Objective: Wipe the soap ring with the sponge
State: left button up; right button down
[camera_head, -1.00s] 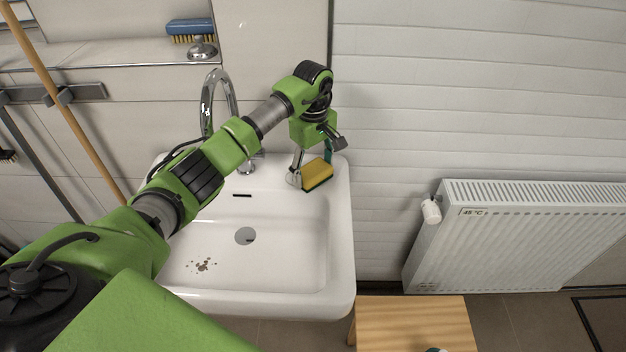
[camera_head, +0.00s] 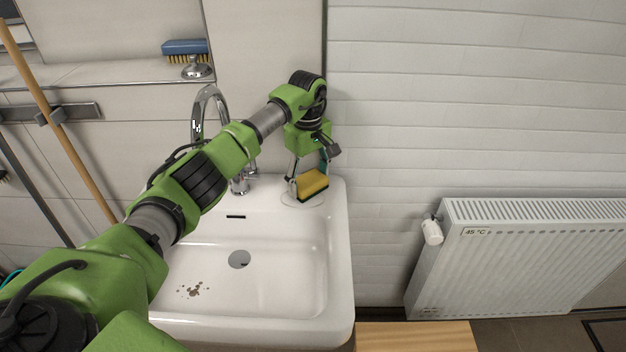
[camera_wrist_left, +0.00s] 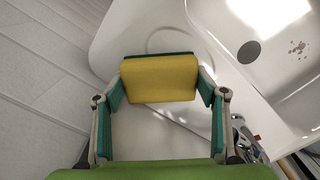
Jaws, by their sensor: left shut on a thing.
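My left gripper (camera_head: 309,178) is shut on the sponge (camera_head: 314,184), which is yellow with a dark green side. In the left wrist view, the sponge (camera_wrist_left: 158,80) sits between the two fingers of the gripper (camera_wrist_left: 161,84). It is over the back right corner of the white sink (camera_head: 343,250). A faint pale ring, the soap ring (camera_head: 288,200), shows on the sink's ledge around and below the sponge. An arc of the ring also shows beyond the sponge in the wrist view (camera_wrist_left: 178,27); the sponge hides part of it. I cannot tell whether the sponge touches the ledge. My right gripper is not in view.
The chrome faucet (camera_head: 197,118) rises behind the basin, beneath my left arm. Brown spots (camera_head: 193,290) lie in the basin near the drain (camera_head: 239,259). A blue brush (camera_head: 186,47) is on the shelf. A radiator (camera_head: 520,255) and wooden stool (camera_head: 415,337) stand right of the sink.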

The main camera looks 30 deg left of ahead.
pick_arm(q)
jog(key=shift+s+a+r, duration=0.1)
jog(key=shift+s+a, duration=0.05)
jog(key=shift+a, duration=0.15)
